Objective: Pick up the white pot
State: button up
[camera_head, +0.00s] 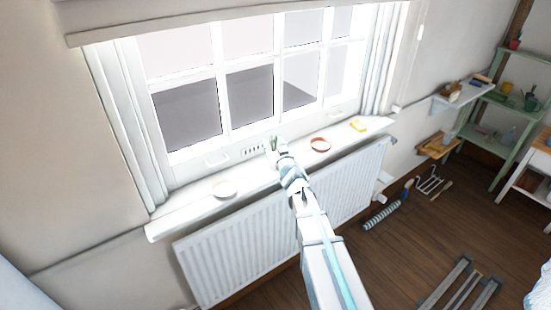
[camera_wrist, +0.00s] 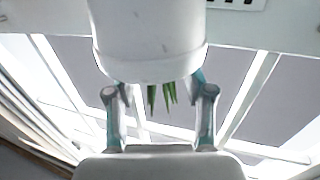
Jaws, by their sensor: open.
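The white pot (camera_wrist: 150,40) fills the upper middle of the wrist view, its rim turned downward in the picture. Green pointed leaves (camera_wrist: 162,94) show past the rim. In the head view the green plant (camera_head: 273,143) stands on the windowsill at the end of my arm; the pot there is mostly hidden. My gripper (camera_head: 279,153) is at the sill, right at the plant. In the wrist view my gripper's fingers (camera_wrist: 160,88) are spread to either side of the leaves, near the rim. The pot hides the fingertips, so contact cannot be told.
The white windowsill (camera_head: 188,212) also bears a white dish (camera_head: 225,189), a red-rimmed dish (camera_head: 320,144) and a yellow item (camera_head: 358,125). The window (camera_head: 235,90) stands close behind, a radiator (camera_head: 220,258) below. Shelves (camera_head: 462,95) are at right.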

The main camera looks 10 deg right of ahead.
grip_shut()
jog(key=shift+r, duration=0.1)
dwell(0.4)
